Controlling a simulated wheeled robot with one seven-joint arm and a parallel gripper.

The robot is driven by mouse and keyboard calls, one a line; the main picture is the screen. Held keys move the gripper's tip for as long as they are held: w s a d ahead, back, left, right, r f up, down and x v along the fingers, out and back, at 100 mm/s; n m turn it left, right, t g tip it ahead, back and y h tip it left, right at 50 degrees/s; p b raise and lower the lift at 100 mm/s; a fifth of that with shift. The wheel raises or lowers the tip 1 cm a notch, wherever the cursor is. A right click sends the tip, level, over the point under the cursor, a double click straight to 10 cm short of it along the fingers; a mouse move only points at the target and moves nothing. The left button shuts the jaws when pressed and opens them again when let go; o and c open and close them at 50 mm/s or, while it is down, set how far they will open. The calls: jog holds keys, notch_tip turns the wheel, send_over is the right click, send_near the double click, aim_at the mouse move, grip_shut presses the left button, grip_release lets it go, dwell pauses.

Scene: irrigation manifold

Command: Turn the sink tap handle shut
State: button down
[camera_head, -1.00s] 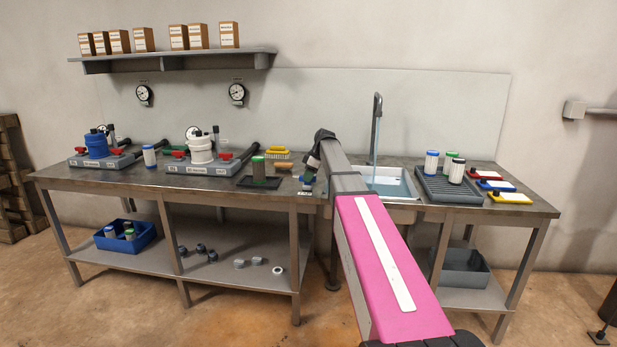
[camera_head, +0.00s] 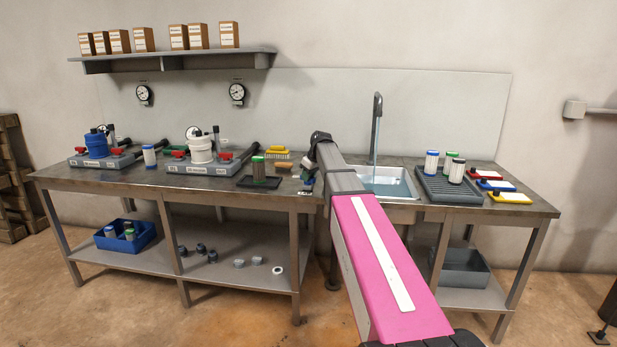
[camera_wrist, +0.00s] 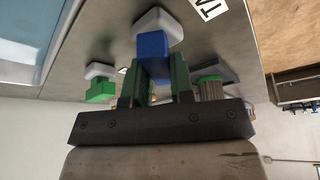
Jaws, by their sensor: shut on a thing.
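In the wrist view my gripper (camera_wrist: 162,80) is shut on a blue handle (camera_wrist: 152,45), a block on a pale base, with a green finger on each side. A green handle (camera_wrist: 100,92) on another pale base stands apart to the left. In the head view my gripper (camera_head: 307,184) is low at the bench top, left of the sink (camera_head: 391,191), partly hidden by my arm. Water (camera_head: 375,148) runs from the curved spout (camera_head: 378,105) into the sink. The handle's exact turn angle is hard to tell.
A green-capped cartridge (camera_wrist: 209,88) is right of my fingers in the wrist view. In the head view, a dark tray (camera_head: 258,183) with a green-topped cartridge lies to the left, near a yellow basket (camera_head: 278,150). A grey rack (camera_head: 450,189) stands right of the sink.

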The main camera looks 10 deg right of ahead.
jog(key=m+h, duration=0.1)
jog(key=m, duration=0.2)
jog(key=m+t+h, duration=0.1)
jog(key=m, duration=0.1)
jog(key=shift+a+m, duration=0.1)
jog(key=shift+m, duration=0.3)
jog(key=m+h, duration=0.1)
jog(key=m, duration=0.1)
jog(key=m+h, duration=0.1)
jog(key=m, duration=0.2)
jog(key=shift+m, duration=0.3)
jog(key=c, duration=1)
grip_release()
jog(key=v, duration=1.1)
jog(key=shift+w+a, duration=0.15)
